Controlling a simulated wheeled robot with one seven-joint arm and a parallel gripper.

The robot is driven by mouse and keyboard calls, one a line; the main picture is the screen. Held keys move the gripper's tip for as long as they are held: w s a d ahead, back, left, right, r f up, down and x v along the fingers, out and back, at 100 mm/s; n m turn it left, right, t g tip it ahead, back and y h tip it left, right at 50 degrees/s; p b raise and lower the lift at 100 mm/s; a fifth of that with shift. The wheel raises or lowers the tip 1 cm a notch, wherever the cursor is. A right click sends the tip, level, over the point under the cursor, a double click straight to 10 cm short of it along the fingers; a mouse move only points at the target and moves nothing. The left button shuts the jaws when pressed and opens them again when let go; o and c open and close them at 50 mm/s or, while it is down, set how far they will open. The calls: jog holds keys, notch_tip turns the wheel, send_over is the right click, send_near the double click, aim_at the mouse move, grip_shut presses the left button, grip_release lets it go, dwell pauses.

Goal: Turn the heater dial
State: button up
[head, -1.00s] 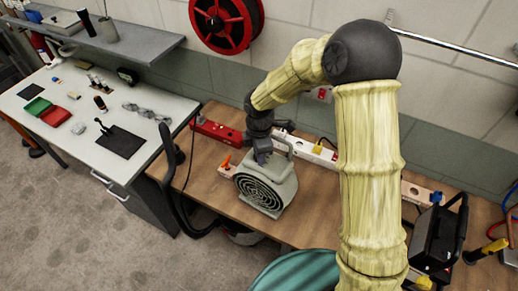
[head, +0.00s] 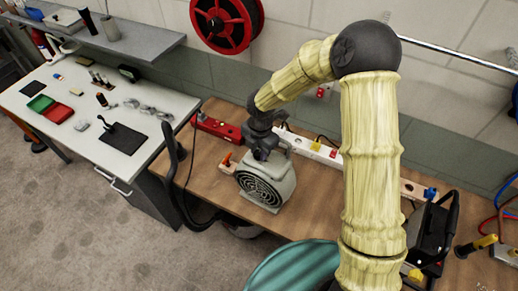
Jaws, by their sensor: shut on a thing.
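The heater (head: 283,187) is a grey-green box with a round black front grille and a carry handle on top. It stands upright on the wooden bench (head: 325,215). My gripper (head: 262,154) points down at the top of the heater, beside the handle, and is shut on the heater dial. The dial itself is hidden by the fingers, so its setting cannot be read.
A red level-like bar (head: 217,127) and a white bar (head: 308,148) lie behind the heater. A black toolbox (head: 430,235) stands at the right. A teal round thing (head: 290,270) is in front.

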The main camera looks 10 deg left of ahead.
jog(key=o, duration=1)
notch_tip(320, 180, up, 17)
jog(key=b, duration=0.3)
jog(key=shift+s+d+r, duration=0.2)
jog(key=shift+d, duration=0.1)
jog(key=shift+b, duration=0.3)
